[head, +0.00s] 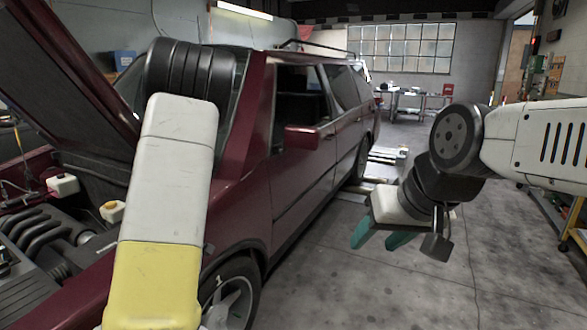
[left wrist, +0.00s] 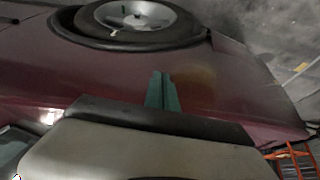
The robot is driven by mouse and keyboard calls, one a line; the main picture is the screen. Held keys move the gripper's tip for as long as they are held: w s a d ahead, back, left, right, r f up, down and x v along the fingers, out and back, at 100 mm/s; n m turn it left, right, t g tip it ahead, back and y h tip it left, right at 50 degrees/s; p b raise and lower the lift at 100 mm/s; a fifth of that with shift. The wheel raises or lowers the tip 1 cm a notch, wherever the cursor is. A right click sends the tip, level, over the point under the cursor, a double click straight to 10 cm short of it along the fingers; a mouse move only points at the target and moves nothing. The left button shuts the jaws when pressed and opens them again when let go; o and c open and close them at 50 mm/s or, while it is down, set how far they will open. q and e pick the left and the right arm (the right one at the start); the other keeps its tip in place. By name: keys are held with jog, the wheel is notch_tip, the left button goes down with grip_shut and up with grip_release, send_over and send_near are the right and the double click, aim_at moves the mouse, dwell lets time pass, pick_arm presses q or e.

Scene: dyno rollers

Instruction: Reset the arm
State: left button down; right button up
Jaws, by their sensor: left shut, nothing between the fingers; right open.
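My right arm comes in from the right in the head view. Its gripper (head: 383,238) has teal fingers set apart and empty, over the open floor to the right of the car. My left arm rises at the left in the head view, in front of the car; its gripper is out of that view. In the left wrist view my left gripper (left wrist: 162,92) shows teal fingers close together with nothing between them. The car's dark red side lies behind the fingers there; I cannot tell how far off it is.
A dark red car (head: 305,180) with its hood (head: 75,70) raised fills the left and middle. A front wheel (head: 232,297) is near my left arm. A workbench (head: 420,100) stands at the back. Concrete floor (head: 390,295) is clear in front right. An orange frame (left wrist: 290,160) shows in the wrist view.

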pick_arm(q)
jog(key=s+d+r+m+t+h, duration=0.1)
jog(key=s+d+r+m+h, duration=0.5)
jog(key=d+r, duration=0.8)
jog(key=s+d+r+m, duration=0.2)
jog(key=s+r, duration=0.3)
jog(key=s, duration=0.3)
jog(key=s+d+r+m+t, duration=0.1)
jog(key=s+r+m, duration=0.3)
jog(key=s, duration=0.4)
jog(key=shift+d+r, duration=0.4)
jog(key=shift+r, duration=0.5)
jog(key=shift+s, duration=0.1)
